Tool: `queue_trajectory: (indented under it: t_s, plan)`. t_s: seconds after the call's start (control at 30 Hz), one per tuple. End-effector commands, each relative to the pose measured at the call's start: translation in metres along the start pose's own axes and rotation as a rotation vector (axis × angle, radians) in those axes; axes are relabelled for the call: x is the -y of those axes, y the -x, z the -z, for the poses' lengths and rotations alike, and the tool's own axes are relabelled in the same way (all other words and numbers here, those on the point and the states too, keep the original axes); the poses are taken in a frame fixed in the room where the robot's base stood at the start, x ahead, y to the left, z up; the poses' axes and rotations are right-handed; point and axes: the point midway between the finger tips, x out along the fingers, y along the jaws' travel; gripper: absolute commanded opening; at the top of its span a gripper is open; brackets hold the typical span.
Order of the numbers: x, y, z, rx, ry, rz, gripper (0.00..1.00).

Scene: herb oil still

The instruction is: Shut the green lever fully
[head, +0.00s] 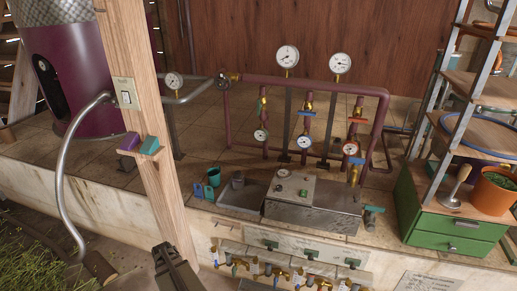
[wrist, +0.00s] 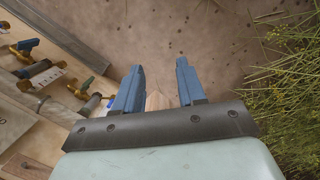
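On the left riser of the maroon pipework, a green lever (head: 262,103) stands roughly upright along the pipe in the head view. A small green lever (wrist: 88,84) also shows on the low valve row in the wrist view; I cannot tell which one the task means. My gripper (wrist: 158,76) is open, with its two blue fingers apart and well to the right of that row. A pale wooden piece (wrist: 157,101) shows between the fingers, apparently beyond them. In the head view a dark part of my arm is at the bottom, left of the valve row.
A wooden post (head: 150,110) stands at left. Grass (wrist: 285,90) lies right of my gripper; bare ground (wrist: 210,35) is ahead.

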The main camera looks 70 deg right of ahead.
Motion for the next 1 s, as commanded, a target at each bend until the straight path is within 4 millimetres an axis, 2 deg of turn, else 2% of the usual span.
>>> queue_trajectory:
  t_s: [0.03,0.2,0.37,0.5,0.73,0.87,1.0]
  plan:
    - [-0.017,0.013,0.022,-0.030,-0.033,0.005,0.40]
    - [-0.071,0.057,0.074,-0.115,-0.124,0.011,0.40]
    - [-0.129,0.102,0.117,-0.194,-0.207,0.008,0.40]
    - [-0.185,0.147,0.147,-0.260,-0.277,0.000,0.40]
    - [-0.284,0.229,0.184,-0.362,-0.387,-0.024,0.40]
    - [-0.342,0.280,0.197,-0.416,-0.447,-0.043,0.40]
    - [-0.405,0.339,0.205,-0.472,-0.511,-0.066,0.40]
